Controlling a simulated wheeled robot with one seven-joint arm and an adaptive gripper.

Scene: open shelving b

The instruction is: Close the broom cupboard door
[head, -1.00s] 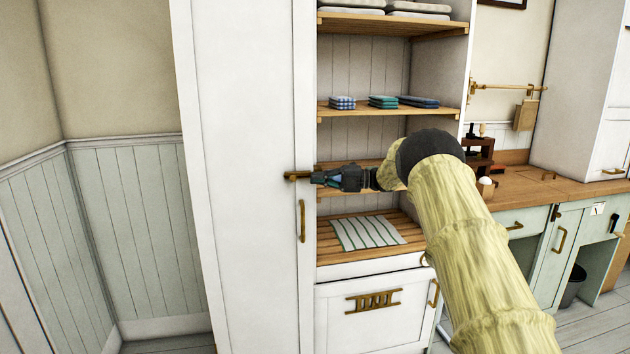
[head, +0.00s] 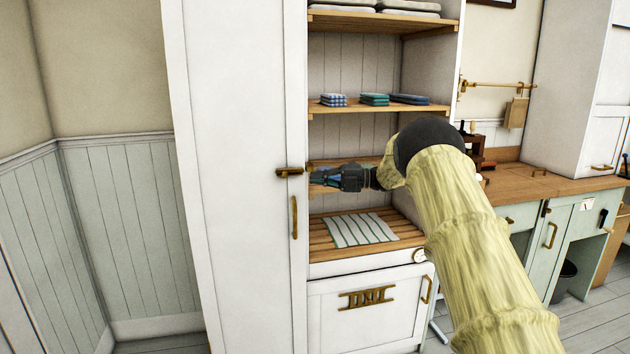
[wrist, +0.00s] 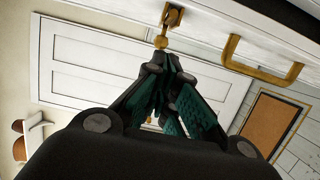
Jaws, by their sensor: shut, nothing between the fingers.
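The tall white broom cupboard door (head: 235,120) stands at the left of the open shelving in the head view. It looks flush with its frame. A brass latch (head: 288,172) lies level across its right edge, above an upright brass pull handle (head: 294,217). My gripper (head: 314,175) points left, its fingertips just right of the latch's end; I cannot tell if they touch. In the wrist view the closed fingers (wrist: 166,62) sit close to a brass knob of the latch (wrist: 161,40), and the pull handle (wrist: 262,62) is to the right. Nothing is held.
Open shelves (head: 380,104) with folded cloths are right of the door, behind my gripper. A striped cloth (head: 358,229) lies on the slatted shelf below. A wooden counter (head: 530,185) runs off to the right. Clear floor shows at lower left.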

